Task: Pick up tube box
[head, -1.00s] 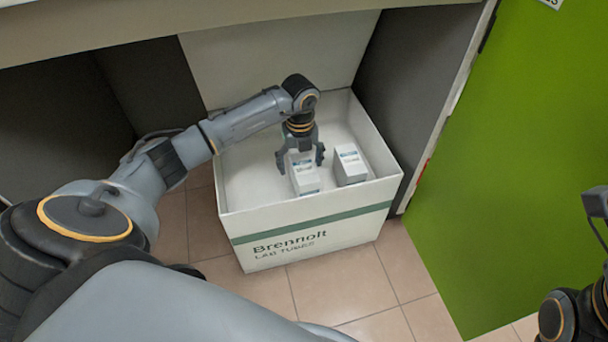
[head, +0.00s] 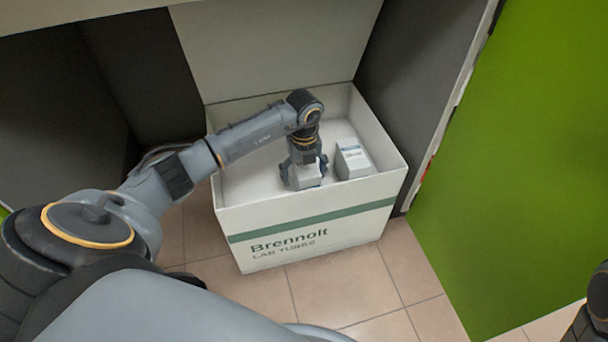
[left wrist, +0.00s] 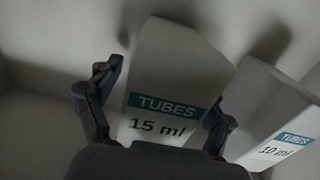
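A white tube box labelled "TUBES 15 ml" (left wrist: 165,90) stands in a large white carton (head: 325,235) marked "Brennolt LAB TUBES". In the head view this box (head: 306,177) is partly hidden by my left gripper (head: 305,172). The gripper points down into the carton, and its fingers straddle the box. In the left wrist view the gripper (left wrist: 158,108) looks open, with a gap at the left finger; the right finger is close to the box's side, contact unclear. A second box, "TUBES 10 ml" (left wrist: 280,120), stands to the right, also in the head view (head: 353,160).
The carton's walls surround both boxes. The second box is close to my left gripper's right finger. The carton stands on a tiled floor (head: 395,270) under a counter, between dark panels. A green panel (head: 520,170) is at the right.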

